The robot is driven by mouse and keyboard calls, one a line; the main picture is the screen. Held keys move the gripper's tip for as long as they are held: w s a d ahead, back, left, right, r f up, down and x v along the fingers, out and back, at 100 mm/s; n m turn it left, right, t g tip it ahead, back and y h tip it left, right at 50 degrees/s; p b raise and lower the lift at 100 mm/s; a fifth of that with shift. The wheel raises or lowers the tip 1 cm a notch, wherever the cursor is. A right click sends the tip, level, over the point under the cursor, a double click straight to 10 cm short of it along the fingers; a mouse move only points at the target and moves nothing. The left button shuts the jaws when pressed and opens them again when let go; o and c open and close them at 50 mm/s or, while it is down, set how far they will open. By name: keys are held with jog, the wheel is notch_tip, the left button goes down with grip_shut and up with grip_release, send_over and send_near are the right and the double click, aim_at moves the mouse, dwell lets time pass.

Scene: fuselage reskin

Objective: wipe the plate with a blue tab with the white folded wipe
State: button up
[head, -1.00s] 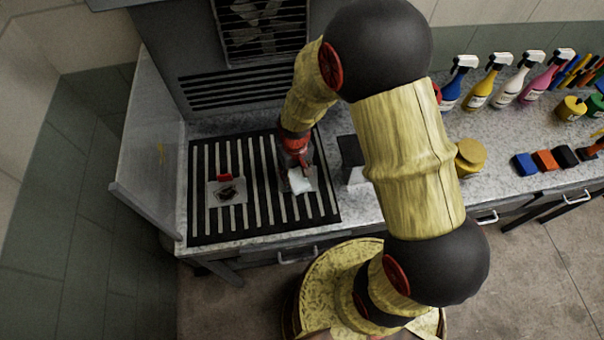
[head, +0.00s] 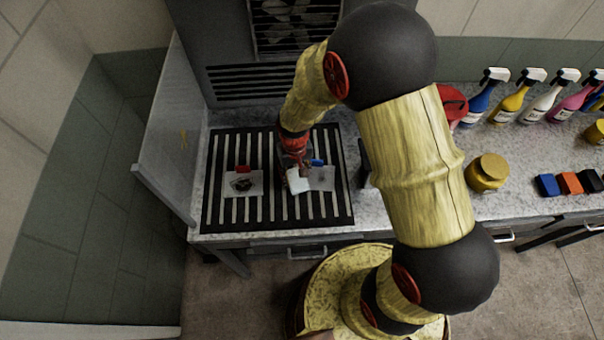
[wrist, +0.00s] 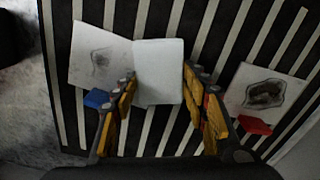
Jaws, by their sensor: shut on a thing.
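The plate with the blue tab (head: 323,179) lies on the slatted black grate (head: 213,212). It bears a faint grey smudge, clearer in the wrist view (wrist: 99,58). Its blue tab (head: 318,162) is at the far edge. My gripper (head: 302,172) is shut on the white folded wipe (head: 298,183), which shows between the fingers in the wrist view (wrist: 159,72). The wipe overlaps the plate's left edge in the head view, beside the smudge. I cannot tell whether it presses on the plate.
A second plate with a red tab (head: 242,185) and a darker stain lies to the left on the grate. A clear side panel (head: 170,140) bounds the left. Spray bottles (head: 487,95), a yellow jar (head: 488,172) and coloured blocks (head: 547,184) stand to the right.

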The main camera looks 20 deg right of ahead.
jog(key=shift+w+a, duration=0.1)
jog(key=shift+a, duration=0.45)
jog(key=shift+r, duration=0.1)
jog(key=shift+r+p, duration=2.1)
jog(key=shift+r, duration=0.9)
jog(key=shift+r, duration=0.1)
notch_tip(320, 180, up, 3)
jog(key=shift+f+p, duration=0.1)
jog(key=shift+p, duration=0.9)
